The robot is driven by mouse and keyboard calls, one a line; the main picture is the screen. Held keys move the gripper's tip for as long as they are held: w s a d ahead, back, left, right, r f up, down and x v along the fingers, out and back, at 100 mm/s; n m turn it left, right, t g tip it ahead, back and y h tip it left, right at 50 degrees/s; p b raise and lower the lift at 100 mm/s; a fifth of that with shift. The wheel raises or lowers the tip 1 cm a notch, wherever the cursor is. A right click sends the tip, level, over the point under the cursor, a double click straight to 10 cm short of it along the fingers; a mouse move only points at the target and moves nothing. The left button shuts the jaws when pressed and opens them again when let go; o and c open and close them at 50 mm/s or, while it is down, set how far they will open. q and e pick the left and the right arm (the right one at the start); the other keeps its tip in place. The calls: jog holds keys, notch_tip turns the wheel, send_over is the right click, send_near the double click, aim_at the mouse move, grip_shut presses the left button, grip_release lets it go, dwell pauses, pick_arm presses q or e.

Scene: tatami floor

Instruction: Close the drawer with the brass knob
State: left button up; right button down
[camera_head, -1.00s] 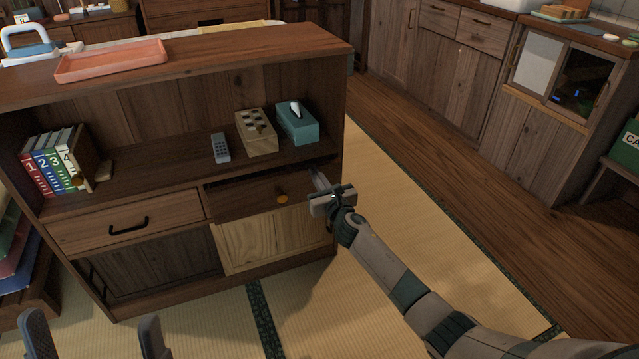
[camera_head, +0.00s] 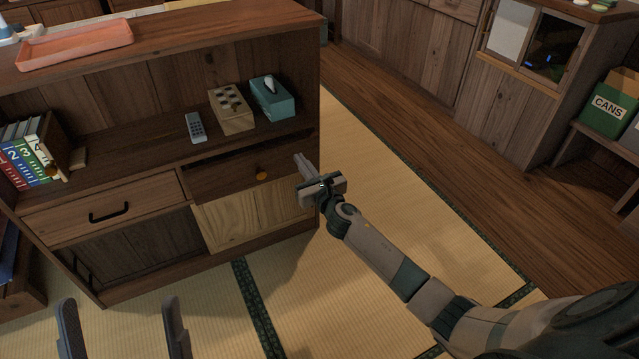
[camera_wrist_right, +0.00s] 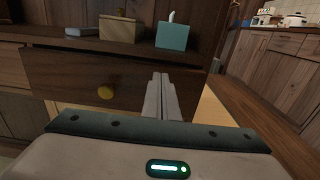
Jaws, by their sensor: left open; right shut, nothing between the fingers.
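The drawer with the brass knob (camera_head: 220,188) is in the upper right of the low cabinet's drawer row. Its dark wood front stands out a little, with a dark gap above it, so it is partly open. Its round brass knob (camera_head: 262,174) also shows in the right wrist view (camera_wrist_right: 105,92). My right gripper (camera_head: 301,161) is shut and empty, in front of the drawer's right end, right of the knob. In the right wrist view its fingers (camera_wrist_right: 161,82) overlap the drawer front; I cannot tell whether they touch. My left gripper (camera_head: 121,305) is open and empty at the bottom left.
A drawer with a black handle (camera_head: 108,211) is left of it, shut. The shelf above holds a remote (camera_head: 195,127), a wooden box (camera_head: 231,110), a teal tissue box (camera_head: 273,98) and several books (camera_head: 28,160). Tatami floor (camera_head: 390,190) is clear right of the cabinet.

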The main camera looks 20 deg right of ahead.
pick_arm(q)
jog(key=d+f+g+p, duration=0.1)
jog(key=f, duration=0.1)
jog(key=d+f+g, duration=0.1)
jog(key=shift+d+f+g+y+p, duration=0.2)
jog(key=shift+f+g+y+p, duration=0.1)
jog(key=shift+f+g+p, duration=0.1)
pick_arm(e)
jog(key=s, duration=1.1)
jog(key=shift+s+d, duration=0.15)
jog(key=shift+d, duration=0.05)
